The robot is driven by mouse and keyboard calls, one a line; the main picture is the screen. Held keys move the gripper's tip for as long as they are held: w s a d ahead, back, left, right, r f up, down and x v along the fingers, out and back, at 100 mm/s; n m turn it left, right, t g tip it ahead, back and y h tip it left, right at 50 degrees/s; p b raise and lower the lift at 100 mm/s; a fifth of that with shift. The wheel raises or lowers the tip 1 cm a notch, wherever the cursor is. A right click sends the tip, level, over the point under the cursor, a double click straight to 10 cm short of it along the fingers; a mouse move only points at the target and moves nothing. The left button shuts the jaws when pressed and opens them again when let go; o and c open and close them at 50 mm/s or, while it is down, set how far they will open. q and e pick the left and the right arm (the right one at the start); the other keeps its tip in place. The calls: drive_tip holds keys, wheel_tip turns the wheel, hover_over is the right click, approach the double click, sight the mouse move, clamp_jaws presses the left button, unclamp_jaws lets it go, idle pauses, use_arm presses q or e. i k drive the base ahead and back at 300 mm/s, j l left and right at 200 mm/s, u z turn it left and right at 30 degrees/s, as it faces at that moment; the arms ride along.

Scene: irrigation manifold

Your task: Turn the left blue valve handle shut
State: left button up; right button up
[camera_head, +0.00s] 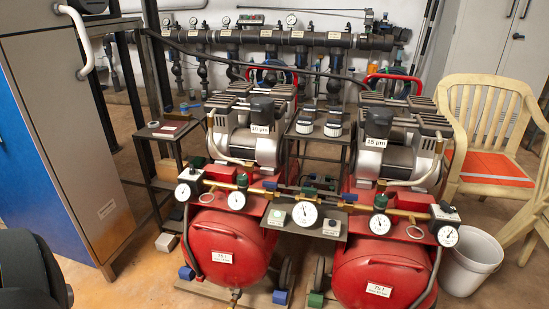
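A small blue handle-like part (270,185) shows on the brass and dark piping above the left red tank, left of the middle gauge. Another blue part (190,106) is low on the pipes at the back left. I cannot tell for sure which one is the left blue valve handle, or how far either is turned. The dark manifold pipe (270,36) with labels and gauges runs along the back wall. Neither gripper is in view; only a dark part, probably of my arm, shows at the bottom left.
Two compressors with red tanks, left (228,245) and right (380,270), fill the middle. A grey cabinet (70,120) stands at the left. A cream chair (485,130) and a white bucket (470,262) are at the right. Some floor is bare at the lower left.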

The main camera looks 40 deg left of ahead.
sight(270, 185)
drive_tip(key=k+u, duration=0.1)
drive_tip(key=u, duration=0.3)
drive_tip(key=k+u, duration=0.1)
drive_tip(key=u, duration=0.35)
drive_tip(key=j+u, duration=0.15)
drive_tip(key=u, duration=0.25)
